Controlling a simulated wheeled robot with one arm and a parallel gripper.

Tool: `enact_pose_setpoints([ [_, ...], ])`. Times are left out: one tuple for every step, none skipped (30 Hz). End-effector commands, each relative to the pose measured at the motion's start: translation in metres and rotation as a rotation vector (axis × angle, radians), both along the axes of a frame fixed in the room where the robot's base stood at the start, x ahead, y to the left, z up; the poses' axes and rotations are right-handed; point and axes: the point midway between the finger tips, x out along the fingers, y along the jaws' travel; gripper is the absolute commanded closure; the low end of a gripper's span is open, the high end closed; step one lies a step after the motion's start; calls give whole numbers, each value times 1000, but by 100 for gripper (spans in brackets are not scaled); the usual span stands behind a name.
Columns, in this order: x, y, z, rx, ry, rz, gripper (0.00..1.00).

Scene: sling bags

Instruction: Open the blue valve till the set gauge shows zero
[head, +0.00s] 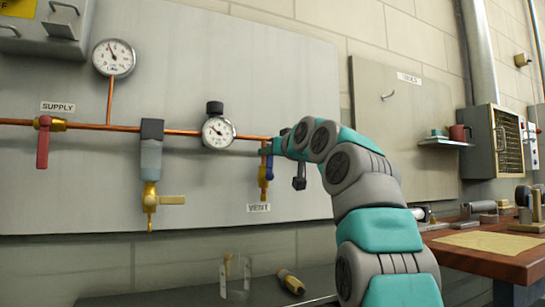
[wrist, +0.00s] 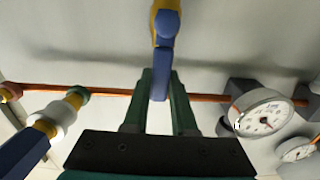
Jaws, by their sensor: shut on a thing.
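The blue valve handle (head: 269,168) hangs down on a brass valve body (head: 264,185) above the VENT label. In the wrist view the blue handle (wrist: 160,75) sits between the two dark green fingers of my gripper (wrist: 160,82), which is shut on it. In the head view my gripper (head: 268,149) reaches the handle from the right and partly hides its top. A small round gauge (head: 218,132) with a black knob above it is on the copper pipe, left of the valve. Its needle is too small to read exactly. A gauge also shows in the wrist view (wrist: 264,112).
A red SUPPLY valve handle (head: 43,148) hangs at the left. A second gauge (head: 114,57) stands above the copper pipe (head: 90,127). A grey filter bowl (head: 151,160) hangs between. A clear container (head: 236,275) is on the shelf below. A wooden bench (head: 480,258) stands right.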

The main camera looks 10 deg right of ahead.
Motion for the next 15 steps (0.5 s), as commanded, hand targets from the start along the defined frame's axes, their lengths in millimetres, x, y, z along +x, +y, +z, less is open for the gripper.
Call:
enact_pose_setpoints([
  [1,1,-2,-10,0,0,100],
  [1,1,-3,-16,-1,0,100],
  [1,2,-3,-22,-2,0,100],
  [1,2,-3,-26,-3,0,100],
  [1,2,-3,-29,-4,0,100],
  [1,2,-3,-32,-5,1,100],
  [1,2,-3,-34,-6,1,100],
  [1,2,-3,-36,-6,1,100],
  [1,2,-3,-37,-7,1,100],
  [1,3,-3,-38,-7,1,100],
  [1,3,-3,-38,-7,1,100],
  [1,3,-3,-39,-7,1,100],
  [1,3,-3,-39,-7,1,100],
  [1,3,-2,-39,-7,1,100],
  [1,3,-3,-39,-7,1,100],
])
